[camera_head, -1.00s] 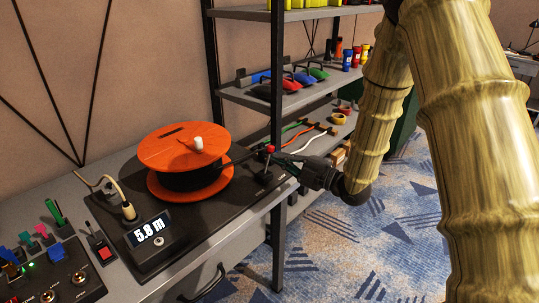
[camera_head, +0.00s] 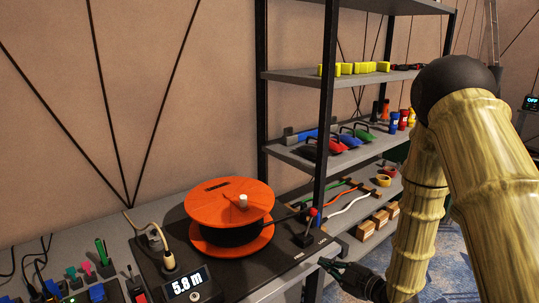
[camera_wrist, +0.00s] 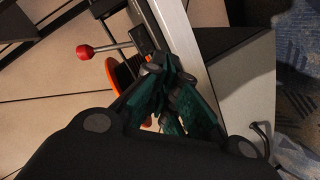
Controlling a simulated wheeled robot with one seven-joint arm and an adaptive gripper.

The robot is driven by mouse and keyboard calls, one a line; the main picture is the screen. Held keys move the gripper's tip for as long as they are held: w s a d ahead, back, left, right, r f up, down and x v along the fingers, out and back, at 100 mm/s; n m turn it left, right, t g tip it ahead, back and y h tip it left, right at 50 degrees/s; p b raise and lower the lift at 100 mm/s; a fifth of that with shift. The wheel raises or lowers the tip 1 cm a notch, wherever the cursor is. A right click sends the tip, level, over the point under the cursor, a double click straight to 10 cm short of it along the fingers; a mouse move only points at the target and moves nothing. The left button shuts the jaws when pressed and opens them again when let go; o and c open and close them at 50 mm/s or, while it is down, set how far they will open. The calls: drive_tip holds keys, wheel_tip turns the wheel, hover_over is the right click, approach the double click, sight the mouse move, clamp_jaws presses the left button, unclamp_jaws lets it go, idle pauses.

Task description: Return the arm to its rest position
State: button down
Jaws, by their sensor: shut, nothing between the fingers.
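My gripper (camera_head: 330,265) is shut and empty, low in front of the bench's right end in the head view. In the wrist view its dark green fingers (camera_wrist: 170,80) are together. My bamboo-patterned arm bends down to it from the right. The red-knobbed lever (camera_head: 313,212) stands on the bench behind the gripper and apart from it. The red knob also shows in the wrist view (camera_wrist: 84,52), left of the fingers.
An orange cable reel (camera_head: 225,203) sits on a dark base with a display (camera_head: 187,285) reading 5.8 m. A shelf rack (camera_head: 290,153) with tools and cables stands behind the bench. Patterned carpet (camera_head: 450,255) lies open at the right.

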drive_tip(key=s+d+f+m+g+h+p, duration=0.1)
drive_tip(key=s+f+m+g+h+p, duration=0.4)
drive_tip(key=s+f+m, duration=0.9)
drive_tip(key=s+f+m+g+h+p, duration=0.1)
drive_tip(key=s+f+g, duration=0.2)
drive_tip(key=s, duration=1)
drive_tip(key=s+f+m+g+h+p, duration=0.1)
drive_tip(key=s+f+g, duration=0.3)
drive_tip(key=s, duration=0.9)
drive_tip(key=shift+d+f+g+h, duration=0.3)
drive_tip(key=shift+d+h, duration=0.15)
drive_tip(key=shift+h, duration=0.25)
